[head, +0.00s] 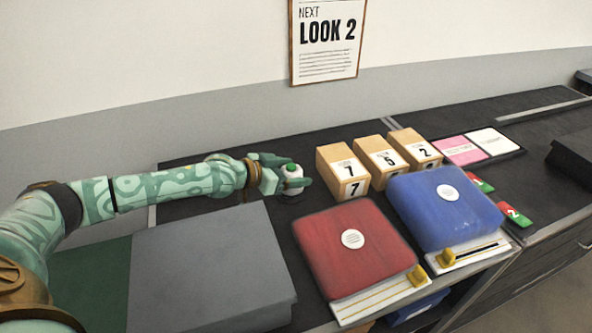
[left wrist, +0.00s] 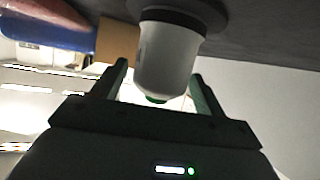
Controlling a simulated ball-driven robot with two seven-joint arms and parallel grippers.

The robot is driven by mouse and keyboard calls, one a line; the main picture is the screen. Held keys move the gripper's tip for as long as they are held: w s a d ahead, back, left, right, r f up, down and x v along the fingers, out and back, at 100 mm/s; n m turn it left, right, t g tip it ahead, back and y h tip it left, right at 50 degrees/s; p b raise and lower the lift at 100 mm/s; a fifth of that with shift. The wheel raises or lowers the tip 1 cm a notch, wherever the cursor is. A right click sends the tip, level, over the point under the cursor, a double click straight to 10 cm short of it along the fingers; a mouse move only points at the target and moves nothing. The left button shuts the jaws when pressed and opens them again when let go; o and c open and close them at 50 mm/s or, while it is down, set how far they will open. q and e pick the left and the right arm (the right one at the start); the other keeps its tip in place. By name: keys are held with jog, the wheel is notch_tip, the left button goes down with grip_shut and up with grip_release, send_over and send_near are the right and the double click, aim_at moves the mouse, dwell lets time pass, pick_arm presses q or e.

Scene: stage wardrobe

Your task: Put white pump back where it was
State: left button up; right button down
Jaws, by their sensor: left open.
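My left gripper (head: 283,180) is open, with one finger on each side of a small white round-bodied thing (head: 292,173) with a green top. In the left wrist view this white thing (left wrist: 166,60) stands between the spread fingertips (left wrist: 160,71), its dark base against the dark counter. I cannot tell whether either finger touches it. It stands upright on the counter in the head view. No other thing that could be the white pump shows clearly, and I cannot tell for sure that this is it. My right gripper is out of view.
Tan numbered boxes (head: 343,171) stand just right of the gripper. A grey slab (head: 212,268) is at the front left. Pink and white cards (head: 465,151) lie at the back right.

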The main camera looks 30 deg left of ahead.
pick_arm(q)
jog(key=p+v, duration=0.3)
jog(key=v, duration=0.7)
jog(key=shift+s, duration=0.15)
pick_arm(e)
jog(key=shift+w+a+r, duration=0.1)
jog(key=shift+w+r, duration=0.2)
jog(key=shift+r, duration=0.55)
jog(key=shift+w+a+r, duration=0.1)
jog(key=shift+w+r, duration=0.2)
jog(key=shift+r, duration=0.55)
pick_arm(q)
jog(key=shift+r, duration=0.1)
